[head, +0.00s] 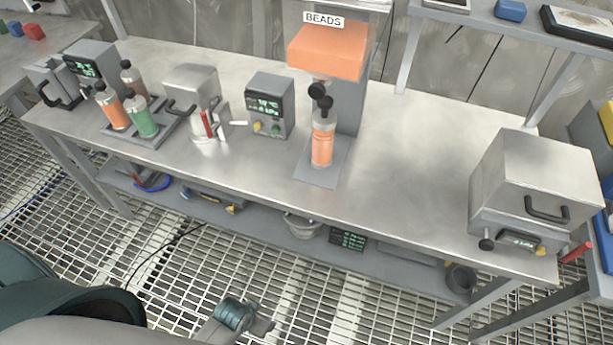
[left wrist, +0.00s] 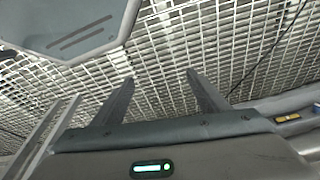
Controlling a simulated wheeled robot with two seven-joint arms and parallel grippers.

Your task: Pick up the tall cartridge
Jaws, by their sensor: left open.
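A clear cartridge with orange filling (head: 322,143) and a dark cap stands upright on the base of the beads dispenser at the middle of the bench. A rack (head: 153,140) at the left holds an orange cartridge (head: 112,110), a green cartridge (head: 143,121) and a brown cartridge (head: 133,80). I cannot tell for sure which one is called the tall cartridge; the one at the dispenser looks tallest. My left gripper (left wrist: 160,76) is open and empty, over the grated floor in the left wrist view.
The steel bench (head: 405,165) has free room right of the beads dispenser (head: 326,52). A grey box machine (head: 537,180) stands at its right end. A lower shelf (head: 270,222) holds several items.

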